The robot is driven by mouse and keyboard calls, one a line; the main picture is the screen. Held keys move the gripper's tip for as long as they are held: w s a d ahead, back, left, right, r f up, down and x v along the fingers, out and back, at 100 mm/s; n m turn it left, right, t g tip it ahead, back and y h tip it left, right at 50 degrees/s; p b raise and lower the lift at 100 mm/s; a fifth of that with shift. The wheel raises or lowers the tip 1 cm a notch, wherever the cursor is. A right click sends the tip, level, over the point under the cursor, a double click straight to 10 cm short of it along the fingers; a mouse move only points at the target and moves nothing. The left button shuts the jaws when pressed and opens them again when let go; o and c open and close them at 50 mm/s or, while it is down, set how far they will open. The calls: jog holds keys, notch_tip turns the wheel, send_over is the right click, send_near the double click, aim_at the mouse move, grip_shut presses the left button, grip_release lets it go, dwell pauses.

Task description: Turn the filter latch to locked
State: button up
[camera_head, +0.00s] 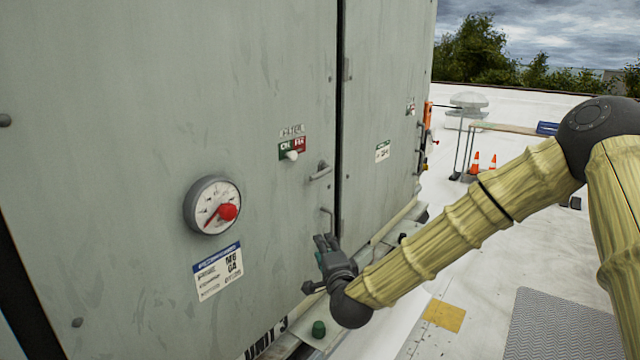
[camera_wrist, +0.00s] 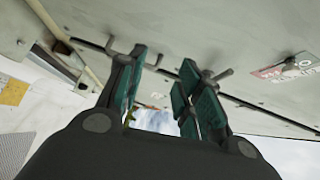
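The grey cabinet door has a small lever latch (camera_head: 320,171) near its right edge, also in the wrist view (camera_wrist: 218,76) by the right finger. Its lever lies roughly sideways, tilted slightly, in the head view. Above left of it is a green and red plate (camera_head: 292,148) with a pale knob, under a small label (camera_head: 292,130); I cannot read its full text. My gripper (camera_head: 325,243) is in front of the door, below the latch and a thin pull handle (camera_head: 328,216). In the wrist view its green-padded fingers (camera_wrist: 164,72) are apart with nothing between them.
A round gauge (camera_head: 212,205) with a red part and a printed label (camera_head: 218,270) are on the door left of my arm. A dark seam (camera_head: 339,110) divides the panels. A green-capped fitting (camera_head: 318,329) stands low by the base.

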aim_at(311, 177)
jog(key=w+r+m+t, duration=0.3)
jog(key=r, duration=1)
jog(key=f+p+x, duration=0.1)
jog(key=p+x, duration=0.4)
jog(key=x, duration=0.5)
jog(key=shift+w+d+h, duration=0.15)
jog(key=shift+w+h, duration=0.25)
jog(key=shift+w, duration=0.05)
grip_shut()
